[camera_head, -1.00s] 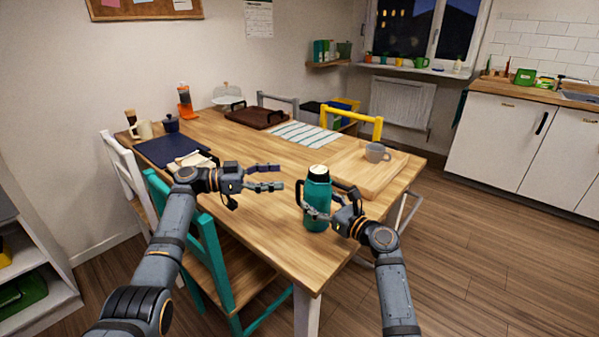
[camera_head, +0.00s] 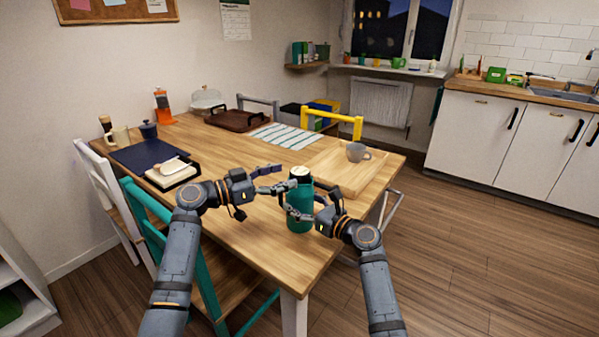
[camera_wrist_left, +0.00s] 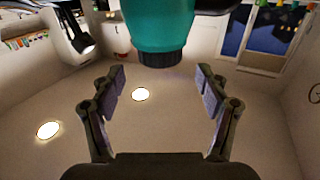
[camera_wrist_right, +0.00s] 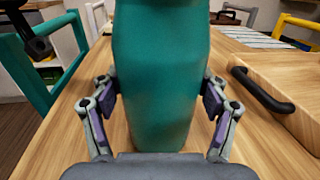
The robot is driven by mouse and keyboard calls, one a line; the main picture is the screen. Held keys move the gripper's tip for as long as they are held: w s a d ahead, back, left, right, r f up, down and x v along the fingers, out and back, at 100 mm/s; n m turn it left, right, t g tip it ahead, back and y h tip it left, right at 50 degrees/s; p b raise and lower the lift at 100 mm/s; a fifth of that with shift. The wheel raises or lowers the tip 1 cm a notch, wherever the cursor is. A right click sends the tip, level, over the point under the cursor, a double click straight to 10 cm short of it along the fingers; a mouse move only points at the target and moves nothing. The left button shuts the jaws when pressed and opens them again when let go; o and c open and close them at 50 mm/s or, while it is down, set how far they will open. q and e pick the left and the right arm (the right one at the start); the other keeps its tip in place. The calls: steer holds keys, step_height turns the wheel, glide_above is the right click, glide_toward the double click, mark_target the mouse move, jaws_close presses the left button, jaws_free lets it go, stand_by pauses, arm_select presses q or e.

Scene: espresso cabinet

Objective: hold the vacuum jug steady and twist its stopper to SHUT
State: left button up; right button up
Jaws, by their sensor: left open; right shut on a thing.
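The teal vacuum jug (camera_head: 300,219) stands upright on the wooden table near its front corner. Its stopper (camera_head: 299,172) has a pale top; any marking is too small to read. My right gripper (camera_head: 309,205) is shut on the jug's body, with a finger on either side of the teal wall (camera_wrist_right: 160,85) in the right wrist view. My left gripper (camera_head: 271,178) is open, just left of the jug's top. In the left wrist view the jug appears upside down, and its dark top end (camera_wrist_left: 163,58) lies between and beyond the open fingers (camera_wrist_left: 160,82).
A wooden tray (camera_head: 340,178) with a grey mug (camera_head: 357,152) lies right of the jug. A dark mat (camera_head: 150,154) and a notebook (camera_head: 172,174) lie at the left. A teal chair (camera_head: 150,232) stands at the table's front left side.

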mark_target(299, 171)
arm_select(q)
steer(key=x, duration=0.5)
steer(key=shift+w+d, duration=0.2)
steer(key=shift+c, duration=0.5)
steer(key=c, duration=1.1)
steer(key=shift+m+g+h, duration=0.5)
steer(key=shift+m+g, duration=0.2)
steer(key=shift+g, duration=0.3)
steer(key=shift+m+g+h, duration=0.4)
steer(key=shift+m+g, duration=0.4)
steer(key=shift+g, duration=0.4)
steer(key=shift+f, duration=0.1)
steer(key=o, duration=1.2)
